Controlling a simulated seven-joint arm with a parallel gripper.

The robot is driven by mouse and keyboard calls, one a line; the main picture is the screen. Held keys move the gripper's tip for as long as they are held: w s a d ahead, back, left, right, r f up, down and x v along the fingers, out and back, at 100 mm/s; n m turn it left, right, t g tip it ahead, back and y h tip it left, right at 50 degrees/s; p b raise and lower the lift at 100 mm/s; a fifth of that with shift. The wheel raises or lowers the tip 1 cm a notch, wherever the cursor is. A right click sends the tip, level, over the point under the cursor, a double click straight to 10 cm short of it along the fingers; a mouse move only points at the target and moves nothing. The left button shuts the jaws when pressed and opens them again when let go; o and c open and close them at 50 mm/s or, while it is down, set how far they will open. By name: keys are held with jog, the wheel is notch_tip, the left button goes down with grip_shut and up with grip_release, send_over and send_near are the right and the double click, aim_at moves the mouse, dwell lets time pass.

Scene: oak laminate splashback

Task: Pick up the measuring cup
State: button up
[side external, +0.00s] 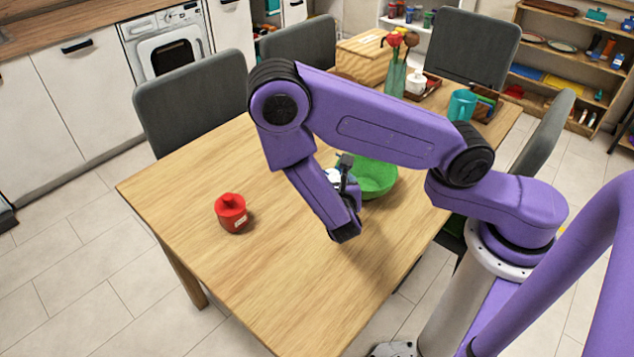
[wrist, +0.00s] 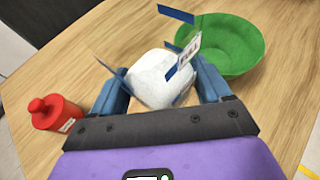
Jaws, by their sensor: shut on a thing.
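My gripper (wrist: 160,85) is shut on a white rounded thing (wrist: 158,80), probably the measuring cup; its full shape and any handle are hard to make out. In the side external view only a bit of the white thing (side external: 333,175) shows beside my gripper (side external: 343,168), which hides the rest. I cannot tell whether it touches the table.
A green bowl (side external: 377,180) stands close behind my gripper, also in the wrist view (wrist: 232,45). A red lidded container (side external: 231,213) stands to the left. A vase (side external: 394,78) and teal mug (side external: 461,105) are at the far end. The table's front is clear.

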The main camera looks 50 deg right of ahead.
jog(key=shift+s+d+r, duration=0.1)
jog(key=shift+s+r, duration=0.25)
jog(key=shift+s, duration=0.45)
jog(key=shift+w+d+f+m+g+h, duration=0.15)
jog(key=shift+w+m+g+h, duration=0.15)
jog(key=shift+w+m+g, duration=0.15)
jog(key=w+d+f+m+g+h, duration=0.1)
jog(key=w+d+f+m+g, duration=0.1)
jog(key=w+d+m+g, duration=0.7)
jog(key=w+m+g, duration=0.1)
jog(key=w+m, duration=0.1)
jog(key=m, duration=0.1)
jog(key=shift+w+d, duration=0.35)
jog(key=shift+w, duration=0.05)
jog(key=shift+f, duration=0.1)
jog(key=shift+w+a+m+t+y, duration=0.2)
jog(key=shift+w+m+t+y, duration=0.15)
jog(key=shift+t, duration=0.2)
